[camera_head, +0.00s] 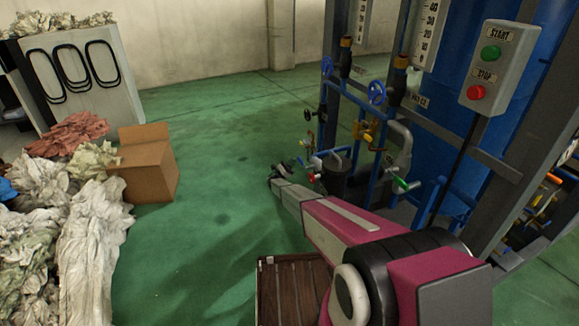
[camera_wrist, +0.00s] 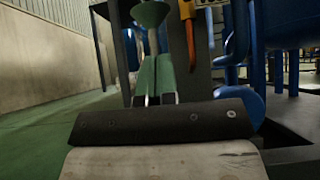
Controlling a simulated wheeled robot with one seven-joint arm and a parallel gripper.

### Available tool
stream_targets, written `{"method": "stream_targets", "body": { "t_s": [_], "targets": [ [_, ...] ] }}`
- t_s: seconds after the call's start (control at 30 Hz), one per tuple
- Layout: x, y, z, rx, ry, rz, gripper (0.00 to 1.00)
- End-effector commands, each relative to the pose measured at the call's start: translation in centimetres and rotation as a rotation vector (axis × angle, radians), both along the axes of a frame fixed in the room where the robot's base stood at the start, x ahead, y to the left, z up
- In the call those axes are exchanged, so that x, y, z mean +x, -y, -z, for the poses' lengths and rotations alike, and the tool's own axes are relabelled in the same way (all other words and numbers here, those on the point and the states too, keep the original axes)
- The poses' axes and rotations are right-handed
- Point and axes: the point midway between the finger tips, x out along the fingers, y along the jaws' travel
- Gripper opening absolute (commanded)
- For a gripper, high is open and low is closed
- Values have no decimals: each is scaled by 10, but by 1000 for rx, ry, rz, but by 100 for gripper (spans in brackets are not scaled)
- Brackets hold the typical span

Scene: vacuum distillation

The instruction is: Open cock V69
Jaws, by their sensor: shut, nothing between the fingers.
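My gripper (camera_head: 274,179) is low over the green floor, at the left front of the pipe stand, and looks shut and empty. In the wrist view, its dark mounting bar fills the lower middle, and a green funnel-shaped part (camera_wrist: 151,13) and an orange lever (camera_wrist: 188,18) show beyond it. Several valves are on the stand: a red handle (camera_head: 314,177), a green-tipped handle (camera_head: 406,186), a yellow fitting (camera_head: 366,131) and blue handwheels (camera_head: 376,92). No V69 label is readable, so I cannot tell which is cock V69.
A dark cylindrical pot (camera_head: 338,180) stands close right of my gripper. Blue pipes and a grey frame (camera_head: 455,143) crowd the right side. A control box (camera_head: 497,67) hangs there. A cardboard box (camera_head: 146,168) and cloth heaps (camera_head: 92,250) lie left. The floor between is clear.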

Motion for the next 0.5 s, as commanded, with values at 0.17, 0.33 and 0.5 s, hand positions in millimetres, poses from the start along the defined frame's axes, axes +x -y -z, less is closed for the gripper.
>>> {"method": "stream_targets", "body": {
  "t_s": [0.17,0.33,0.5],
  "targets": [
    [7,24,-26,1,0,1,0],
    [10,37,-52,0,1,0,0],
    [11,37,-73,0,1,-1,0]
  ]
}}
